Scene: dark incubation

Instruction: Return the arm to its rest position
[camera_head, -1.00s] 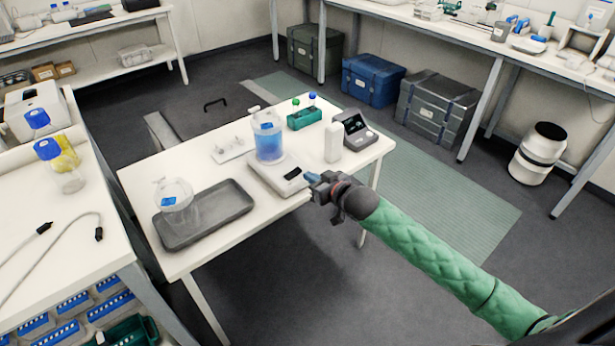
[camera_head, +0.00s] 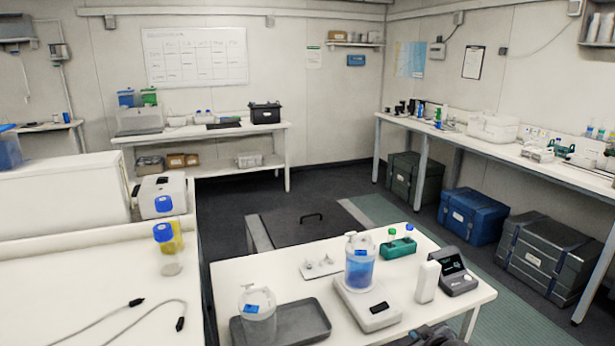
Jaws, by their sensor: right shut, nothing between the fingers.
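My right gripper (camera_head: 436,337) shows only in part at the bottom edge of the head view, a dark shape at the front edge of the white table (camera_head: 275,266). It is shut and empty. The rest of my right arm is out of the picture. The gripper is apart from the white scale (camera_head: 368,310), to its lower right. A clear vessel with blue liquid (camera_head: 360,268) stands upright on the scale. My left gripper is not in view.
A dark tray (camera_head: 303,322) with a clear vessel (camera_head: 257,318) is left of the scale. A white bottle (camera_head: 427,282), a dark device (camera_head: 455,270) and a green rack (camera_head: 398,248) stand to its right. Floor shows right of the table.

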